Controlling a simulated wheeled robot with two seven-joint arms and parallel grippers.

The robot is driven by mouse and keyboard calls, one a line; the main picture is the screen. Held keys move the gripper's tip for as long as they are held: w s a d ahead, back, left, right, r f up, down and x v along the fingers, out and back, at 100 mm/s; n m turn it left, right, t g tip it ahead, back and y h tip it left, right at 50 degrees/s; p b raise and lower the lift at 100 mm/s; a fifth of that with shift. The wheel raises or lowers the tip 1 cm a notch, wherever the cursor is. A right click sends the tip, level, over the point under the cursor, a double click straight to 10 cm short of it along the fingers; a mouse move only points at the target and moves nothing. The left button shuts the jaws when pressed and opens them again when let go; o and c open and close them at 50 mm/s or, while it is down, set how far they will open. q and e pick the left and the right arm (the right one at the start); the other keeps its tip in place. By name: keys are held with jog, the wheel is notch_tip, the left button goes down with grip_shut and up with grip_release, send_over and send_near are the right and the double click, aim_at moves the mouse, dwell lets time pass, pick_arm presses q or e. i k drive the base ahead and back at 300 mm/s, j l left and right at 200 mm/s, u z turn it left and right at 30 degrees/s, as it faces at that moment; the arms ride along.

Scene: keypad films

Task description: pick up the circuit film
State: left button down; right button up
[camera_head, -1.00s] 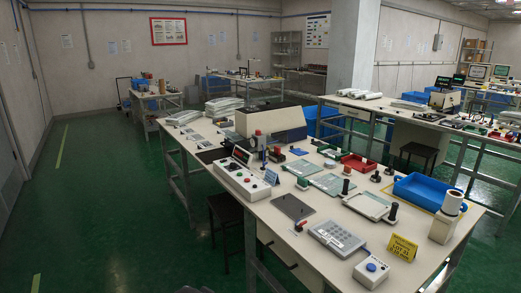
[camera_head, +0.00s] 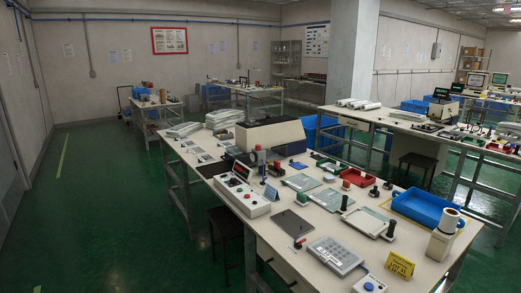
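Several thin flat sheets lie on the long white workbench (camera_head: 277,229), and I cannot tell for sure which is the circuit film. One pale green sheet (camera_head: 302,182) lies near the middle of the bench. A second pale green sheet (camera_head: 328,199) lies to its right and nearer. A third sits in a white frame (camera_head: 366,221) with dark knobs at its sides. Small grey sheets (camera_head: 201,151) lie at the far left end. Neither of my grippers is in view.
Green floor (camera_head: 100,220) is clear at left.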

aim_at(318, 196)
jog(key=i+j+z, duration=0.45)
jog(key=i+j, duration=0.15)
jog(key=i+j+z, duration=0.2)
jog(key=j, duration=0.25)
jog(key=i+j+z, duration=0.2)
jog(key=j, duration=0.25)
jog(key=i, duration=0.05)
